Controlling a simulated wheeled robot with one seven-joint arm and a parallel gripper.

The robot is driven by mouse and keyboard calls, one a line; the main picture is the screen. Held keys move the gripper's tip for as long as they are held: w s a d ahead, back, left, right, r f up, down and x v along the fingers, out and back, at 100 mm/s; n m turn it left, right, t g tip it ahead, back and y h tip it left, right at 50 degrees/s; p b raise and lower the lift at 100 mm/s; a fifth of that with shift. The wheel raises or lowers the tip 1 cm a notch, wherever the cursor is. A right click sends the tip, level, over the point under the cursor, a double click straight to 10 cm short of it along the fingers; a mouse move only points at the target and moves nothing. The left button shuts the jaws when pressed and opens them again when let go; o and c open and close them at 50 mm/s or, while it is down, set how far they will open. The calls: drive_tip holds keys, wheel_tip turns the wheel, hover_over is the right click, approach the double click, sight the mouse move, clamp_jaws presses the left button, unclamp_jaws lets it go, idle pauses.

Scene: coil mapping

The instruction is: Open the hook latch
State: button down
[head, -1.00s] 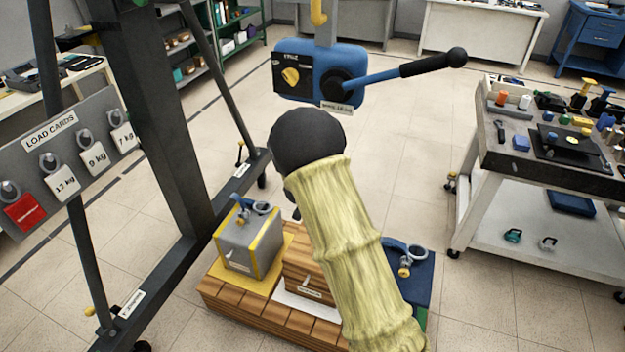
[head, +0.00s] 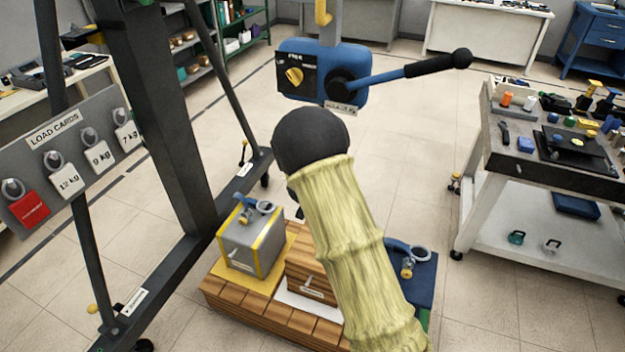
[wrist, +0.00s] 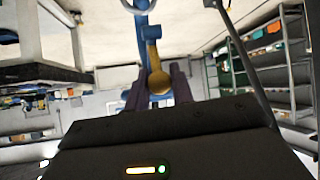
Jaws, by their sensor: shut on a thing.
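In the wrist view, my gripper (wrist: 158,78) is shut on a brass knob (wrist: 157,84). The knob is at the end of a short brass piece joined to a blue part (wrist: 141,28), which looks like the hook latch. The fingers lie on either side of the knob. In the head view my arm covers my gripper and the held knob. I cannot tell from these frames whether the latch is open.
A blue hoist box (head: 322,75) with a black-handled lever hangs above. A grey weight block (head: 251,245), a wooden block (head: 306,275) and a wooden pallet (head: 262,318) stand below. A frame post (head: 165,110) is left; a tool cart (head: 540,165) is right.

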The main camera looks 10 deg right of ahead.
drive_tip(key=shift+w+r, duration=0.25)
drive_tip(key=shift+r, duration=0.05)
drive_tip(key=shift+s+d, duration=0.15)
drive_tip(key=shift+d, duration=0.25)
drive_tip(key=shift+a, duration=0.3)
drive_tip(key=c, duration=1.4)
unclamp_jaws()
drive_tip(key=shift+a+f, duration=0.1)
drive_tip(key=shift+o, duration=0.7)
drive_tip(key=shift+s, duration=0.1)
drive_tip(key=shift+f, duration=0.1)
drive_tip(key=shift+s, duration=0.1)
drive_tip(key=v, duration=1.7)
drive_tip(key=shift+s+p, duration=0.2)
drive_tip(key=shift+p, duration=0.2)
